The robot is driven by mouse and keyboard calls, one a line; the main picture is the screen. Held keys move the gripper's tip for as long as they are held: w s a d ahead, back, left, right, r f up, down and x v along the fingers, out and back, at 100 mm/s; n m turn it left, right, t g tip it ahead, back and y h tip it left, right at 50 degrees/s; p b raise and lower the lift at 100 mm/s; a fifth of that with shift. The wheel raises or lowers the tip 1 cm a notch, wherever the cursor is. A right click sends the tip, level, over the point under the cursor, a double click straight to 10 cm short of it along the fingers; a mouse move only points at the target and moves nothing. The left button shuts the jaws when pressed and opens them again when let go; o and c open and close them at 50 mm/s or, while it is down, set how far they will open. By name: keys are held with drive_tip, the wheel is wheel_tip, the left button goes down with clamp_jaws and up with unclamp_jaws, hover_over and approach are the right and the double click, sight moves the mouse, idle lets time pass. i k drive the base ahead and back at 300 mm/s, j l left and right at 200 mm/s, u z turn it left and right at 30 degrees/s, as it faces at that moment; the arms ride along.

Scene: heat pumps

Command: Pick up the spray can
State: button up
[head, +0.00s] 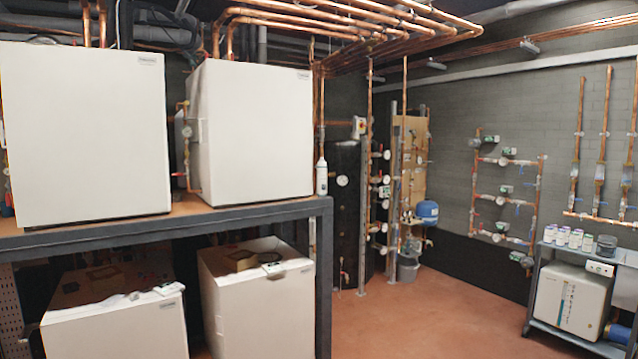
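A slim white can with a narrow top (321,177), which looks like the spray can, stands upright at the right end of the grey-framed rack's upper shelf (190,216). It is just right of the upper right white heat pump unit (255,130) with a small gap or contact that I cannot tell. Copper pipes run behind it. My gripper is not in view.
White units (115,325) stand under the shelf. A cart (624,258) at the right holds several small cans (568,238) and a white box unit (572,298). A blue tank (427,210) and grey bucket (408,270) are at the back. The red floor (430,320) is clear in the middle.

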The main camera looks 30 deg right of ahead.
sight(322, 166)
drive_tip(key=i+l+z, duration=0.15)
drive_tip(key=i+l, duration=0.65)
drive_tip(key=i+l+z, duration=0.15)
drive_tip(key=i+l, duration=0.55)
drive_tip(key=i, duration=0.2)
